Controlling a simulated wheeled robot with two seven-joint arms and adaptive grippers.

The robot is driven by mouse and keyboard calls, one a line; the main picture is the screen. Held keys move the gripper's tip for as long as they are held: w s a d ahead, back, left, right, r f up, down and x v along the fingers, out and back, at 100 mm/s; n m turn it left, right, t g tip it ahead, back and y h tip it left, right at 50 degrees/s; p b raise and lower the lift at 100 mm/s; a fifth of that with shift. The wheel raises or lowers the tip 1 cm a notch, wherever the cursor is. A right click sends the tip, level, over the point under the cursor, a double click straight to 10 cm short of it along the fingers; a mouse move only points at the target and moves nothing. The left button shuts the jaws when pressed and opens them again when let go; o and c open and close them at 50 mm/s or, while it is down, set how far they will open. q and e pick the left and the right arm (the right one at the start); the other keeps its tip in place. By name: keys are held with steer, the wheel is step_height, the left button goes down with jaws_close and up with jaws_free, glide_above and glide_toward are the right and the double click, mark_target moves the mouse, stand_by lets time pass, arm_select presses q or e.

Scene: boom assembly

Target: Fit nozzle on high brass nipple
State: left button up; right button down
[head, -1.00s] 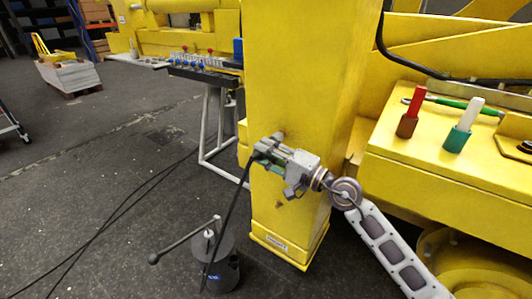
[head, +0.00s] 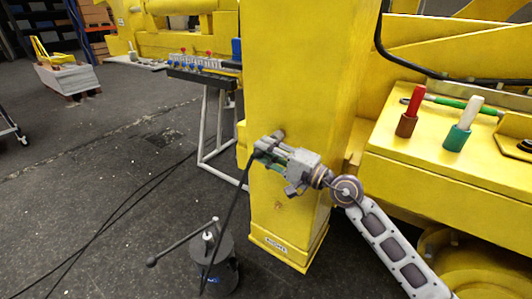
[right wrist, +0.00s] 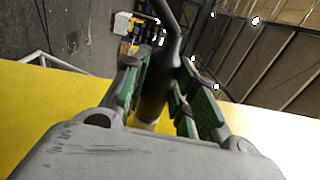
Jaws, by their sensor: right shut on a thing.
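My right gripper (head: 268,148) is in front of the yellow column, with its fingers near the column's face. In the right wrist view its green-padded fingers (right wrist: 157,92) are shut on the dark nozzle (right wrist: 155,82), whose hose runs up out of the picture. In the head view the black hose (head: 231,210) hangs from the gripper down to the grease pump. The high brass nipple cannot be made out; the gripper may hide it. A small brownish spot (head: 279,204) shows lower on the column. I cannot tell whether the nozzle touches a nipple. My left gripper is not in view.
The yellow column (head: 296,75) fills the middle. The grey grease pump (head: 218,270) with its lever stands on the floor. A yellow ledge at right holds a red-handled tool (head: 411,108) and a white-handled one (head: 464,125). A valve stand (head: 204,76) is behind. Floor at left is mostly clear.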

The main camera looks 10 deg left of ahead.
steer(key=shift+w+d+b, duration=0.1)
steer(key=shift+w+b, duration=0.2)
steer(key=shift+b, duration=0.05)
steer(key=c, duration=1.1)
jaws_free()
steer(key=shift+s, duration=0.1)
